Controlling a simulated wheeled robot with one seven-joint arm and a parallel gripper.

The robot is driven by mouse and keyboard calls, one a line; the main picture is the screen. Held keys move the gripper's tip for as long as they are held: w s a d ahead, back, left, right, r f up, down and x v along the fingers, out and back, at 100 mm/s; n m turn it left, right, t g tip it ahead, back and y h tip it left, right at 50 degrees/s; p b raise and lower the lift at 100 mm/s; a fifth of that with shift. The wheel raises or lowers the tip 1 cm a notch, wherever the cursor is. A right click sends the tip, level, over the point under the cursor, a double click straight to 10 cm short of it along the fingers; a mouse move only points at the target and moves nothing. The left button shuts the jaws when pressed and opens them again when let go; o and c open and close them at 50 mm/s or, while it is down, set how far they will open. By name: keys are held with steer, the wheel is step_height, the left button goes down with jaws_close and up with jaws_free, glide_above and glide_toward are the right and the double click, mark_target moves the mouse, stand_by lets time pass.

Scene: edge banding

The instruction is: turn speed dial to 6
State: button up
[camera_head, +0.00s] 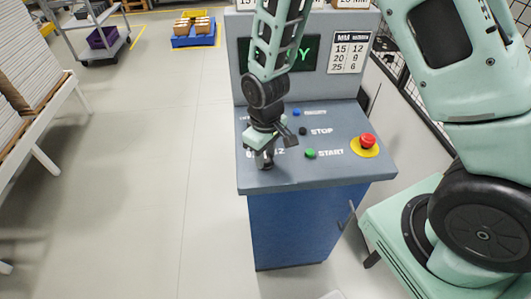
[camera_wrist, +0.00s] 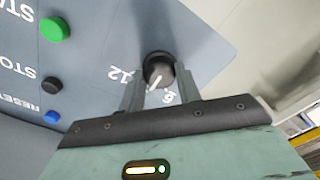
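The speed dial (camera_wrist: 160,68) is a round black knob with a white pointer line, on the sloped grey panel. In the wrist view its pointer slants down and slightly left, between a "12" mark and another mark that is partly hidden and hard to read. My gripper (camera_wrist: 158,78) has one finger on each side of the dial, apart, with narrow gaps showing beside the knob.
Right of the dial on the panel (camera_head: 338,180) are a green START button (camera_head: 310,154), a black STOP button (camera_head: 303,131), a blue RESET button (camera_head: 296,113) and a red emergency stop (camera_head: 367,141). A display stands behind, partly covered by my arm.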

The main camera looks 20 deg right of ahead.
steer(key=shift+c, duration=1.2)
steer(key=n+b, duration=0.1)
steer(key=n, duration=0.2)
steer(key=shift+n, duration=0.4)
steer(key=n, duration=0.5)
steer(key=o, duration=1)
